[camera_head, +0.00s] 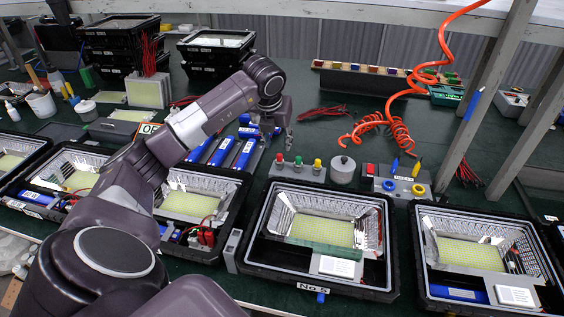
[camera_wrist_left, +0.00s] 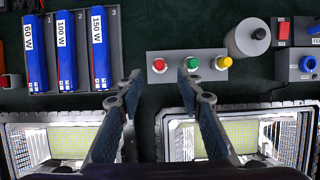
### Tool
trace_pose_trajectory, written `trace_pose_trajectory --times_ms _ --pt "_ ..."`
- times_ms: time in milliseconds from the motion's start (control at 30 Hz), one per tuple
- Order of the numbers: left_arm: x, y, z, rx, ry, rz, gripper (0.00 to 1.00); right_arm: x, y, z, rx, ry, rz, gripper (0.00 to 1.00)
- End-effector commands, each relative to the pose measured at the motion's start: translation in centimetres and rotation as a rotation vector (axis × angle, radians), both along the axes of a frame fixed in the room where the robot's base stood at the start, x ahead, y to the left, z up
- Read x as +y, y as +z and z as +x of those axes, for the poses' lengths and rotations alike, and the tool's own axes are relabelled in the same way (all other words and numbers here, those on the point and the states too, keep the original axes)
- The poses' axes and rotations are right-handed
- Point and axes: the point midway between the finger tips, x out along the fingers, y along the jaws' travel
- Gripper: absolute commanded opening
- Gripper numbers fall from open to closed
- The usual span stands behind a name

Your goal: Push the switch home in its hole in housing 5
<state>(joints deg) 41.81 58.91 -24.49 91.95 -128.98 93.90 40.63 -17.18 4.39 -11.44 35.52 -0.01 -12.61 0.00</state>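Housing 5 (camera_head: 268,222), a black open frame with a bright reflector, stands in the middle of the head view, labelled "No 5" on its front wall. A small blue piece (camera_head: 321,297), seemingly the switch, shows at that front wall beside the label. How deep it sits cannot be told. My left gripper (camera_head: 284,118) is beyond the housings, near the blue packs. In the left wrist view, its fingers (camera_wrist_left: 160,78) are apart with nothing between them. Part of housing 5 (camera_wrist_left: 262,108) shows below the buttons there; its front is hidden. My right gripper is not seen.
A panel with red, green and yellow buttons (camera_head: 297,171) and a grey cylinder (camera_head: 342,170) stand behind housing 5. Other housings stand on both sides, one at the right (camera_head: 422,290). An orange coiled hose (camera_head: 385,128) hangs behind.

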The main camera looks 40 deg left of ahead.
Motion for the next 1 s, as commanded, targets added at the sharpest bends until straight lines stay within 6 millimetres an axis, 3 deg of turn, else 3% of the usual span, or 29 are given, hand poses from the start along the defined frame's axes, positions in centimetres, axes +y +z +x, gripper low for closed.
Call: trace_pose_trajectory --times_ms 533,867,1000 --pt "1.2 -6.3 2.1 0.004 0.001 -0.001 0.34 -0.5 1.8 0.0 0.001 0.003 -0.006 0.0" --pt "1.4 -7.1 2.3 0.003 -0.001 0.001 0.34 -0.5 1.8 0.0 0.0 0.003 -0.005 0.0" --pt "1.4 -7.1 2.3 0.003 -0.001 0.001 0.18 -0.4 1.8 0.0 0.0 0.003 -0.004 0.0"
